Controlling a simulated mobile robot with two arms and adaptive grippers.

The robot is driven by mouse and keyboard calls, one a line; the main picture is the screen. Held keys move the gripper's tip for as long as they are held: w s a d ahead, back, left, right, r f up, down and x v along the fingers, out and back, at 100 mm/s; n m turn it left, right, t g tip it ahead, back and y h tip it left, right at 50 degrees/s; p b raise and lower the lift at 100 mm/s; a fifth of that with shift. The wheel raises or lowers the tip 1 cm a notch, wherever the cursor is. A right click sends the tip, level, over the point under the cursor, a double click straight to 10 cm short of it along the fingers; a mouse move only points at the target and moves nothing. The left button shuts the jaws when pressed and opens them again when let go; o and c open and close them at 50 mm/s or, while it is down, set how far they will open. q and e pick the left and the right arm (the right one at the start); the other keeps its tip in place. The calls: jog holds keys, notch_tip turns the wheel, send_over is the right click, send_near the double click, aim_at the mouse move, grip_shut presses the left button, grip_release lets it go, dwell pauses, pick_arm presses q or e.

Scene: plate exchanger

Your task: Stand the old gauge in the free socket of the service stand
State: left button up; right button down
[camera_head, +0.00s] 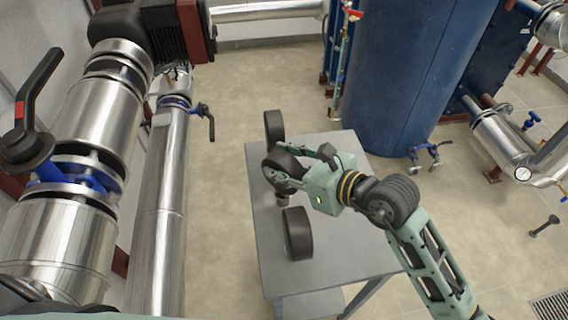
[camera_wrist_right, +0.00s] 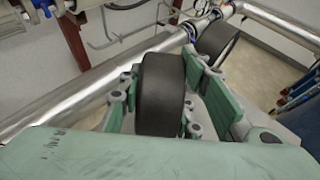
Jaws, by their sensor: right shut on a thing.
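The service stand (camera_head: 335,255) is a grey table in the middle of the head view. My right gripper (camera_head: 290,172) is over its left half, shut on a dark round gauge (camera_head: 280,160). In the right wrist view this gauge (camera_wrist_right: 160,95) sits upright between the fingers. A short cylindrical piece (camera_head: 282,199) shows just below it; I cannot tell whether it is the gauge's stem or a socket. Another dark gauge (camera_head: 274,126) stands at the back edge, and one (camera_head: 298,234) stands nearer the front. The gauge faces are hidden. My left gripper is not in view.
Large steel pipes (camera_head: 160,215) with a black-handled valve (camera_head: 30,125) run along the left. A blue tank (camera_head: 405,75) stands behind the stand. The right part of the stand top is clear. A loose tool (camera_head: 545,226) lies on the floor at right.

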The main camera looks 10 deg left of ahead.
dwell(0.3)
jog(key=c, duration=1.2)
grip_release()
jog(key=shift+a, duration=0.1)
jog(key=shift+f, duration=0.15)
jog(key=v, duration=1.2)
